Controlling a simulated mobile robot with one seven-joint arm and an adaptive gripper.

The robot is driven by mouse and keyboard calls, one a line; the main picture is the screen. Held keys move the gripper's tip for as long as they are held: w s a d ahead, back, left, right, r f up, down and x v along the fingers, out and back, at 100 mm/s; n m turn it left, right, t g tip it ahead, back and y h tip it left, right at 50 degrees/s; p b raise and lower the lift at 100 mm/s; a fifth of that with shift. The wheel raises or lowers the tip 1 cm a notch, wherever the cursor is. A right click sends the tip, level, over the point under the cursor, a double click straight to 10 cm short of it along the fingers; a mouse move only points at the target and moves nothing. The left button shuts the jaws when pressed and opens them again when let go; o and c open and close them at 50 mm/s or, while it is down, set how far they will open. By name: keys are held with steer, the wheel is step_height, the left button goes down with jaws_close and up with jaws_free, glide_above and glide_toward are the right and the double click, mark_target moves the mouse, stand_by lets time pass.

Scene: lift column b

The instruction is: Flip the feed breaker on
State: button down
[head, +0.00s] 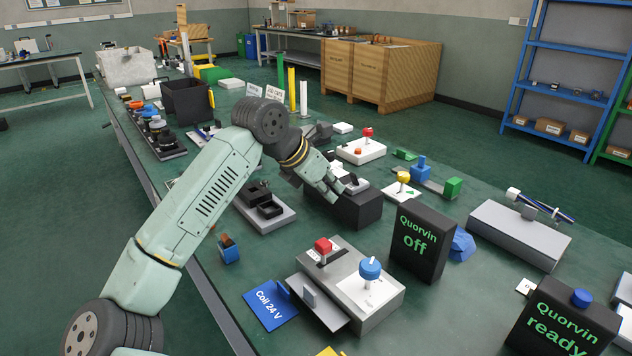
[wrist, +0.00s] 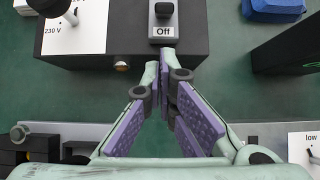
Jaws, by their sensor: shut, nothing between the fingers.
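A black box (head: 345,209) stands on the bench under my gripper. In the wrist view, the box (wrist: 100,58) carries a small grey breaker plate with a black lever (wrist: 164,10) and a label reading "Off" (wrist: 165,31). To its left is a white plate marked "230 V" (wrist: 84,30) with a knob. My gripper (head: 337,194) is shut and empty. In the wrist view its fingertips (wrist: 159,62) are together, just below the "Off" label in the picture. I cannot tell whether they touch the box. A black display (head: 416,243) reads "Quorvin Off".
A white-topped box with a red knob (head: 361,151) stands behind. A second display (head: 562,322) reads "Quorvin ready". The bench is crowded around my gripper.

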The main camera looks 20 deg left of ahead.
mark_target(354, 179)
steer(key=shift+w+d+r, duration=0.55)
steer(key=shift+w, duration=0.25)
steer(key=shift+r+p, duration=0.1)
steer(key=shift+p, duration=0.3)
steer(key=shift+r, duration=0.1)
steer(key=shift+w, duration=0.1)
